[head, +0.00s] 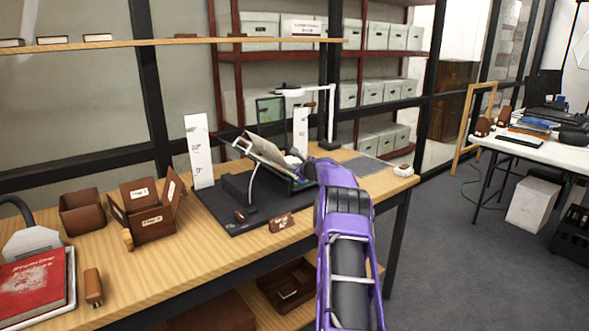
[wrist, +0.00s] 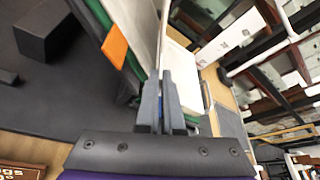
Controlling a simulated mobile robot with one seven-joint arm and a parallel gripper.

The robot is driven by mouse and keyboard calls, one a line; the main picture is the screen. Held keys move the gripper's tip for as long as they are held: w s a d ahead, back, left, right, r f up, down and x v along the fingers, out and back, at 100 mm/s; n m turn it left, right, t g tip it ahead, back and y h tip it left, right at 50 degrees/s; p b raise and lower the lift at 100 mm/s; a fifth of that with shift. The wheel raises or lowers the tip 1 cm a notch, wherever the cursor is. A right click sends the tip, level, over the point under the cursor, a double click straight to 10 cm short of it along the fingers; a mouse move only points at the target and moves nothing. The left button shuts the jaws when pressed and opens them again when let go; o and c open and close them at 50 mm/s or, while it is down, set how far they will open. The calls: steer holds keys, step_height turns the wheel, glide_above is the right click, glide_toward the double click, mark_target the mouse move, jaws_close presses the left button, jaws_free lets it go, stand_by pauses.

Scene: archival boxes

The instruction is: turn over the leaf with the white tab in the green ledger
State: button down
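The green ledger (wrist: 142,72) lies open on a tilted cradle; its green cover edge and white pages show in the wrist view, with an orange tab (wrist: 115,45) on the left edge. In the head view the ledger (head: 268,152) is partly hidden by my arm. My gripper (wrist: 162,78) is at the ledger, its two dark fingers close together. A thin pale leaf (wrist: 162,35) seen nearly edge-on runs down between the fingertips. I cannot make out a white tab; the fingers may hide it.
The cradle stands on a dark mat (head: 244,221) with white upright rulers (head: 199,150) beside it. A lamp (head: 331,115) stands behind. Brown boxes (head: 152,222) and a red book (head: 33,284) are on the left of the wooden desk (head: 180,275).

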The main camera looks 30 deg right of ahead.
steer(key=c, duration=1.1)
jaws_free()
steer(key=shift+o, duration=0.2)
steer(key=b+v, duration=0.1)
steer(key=v, duration=1.6)
steer(key=shift+s, duration=0.2)
steer(key=shift+a+r, duration=0.1)
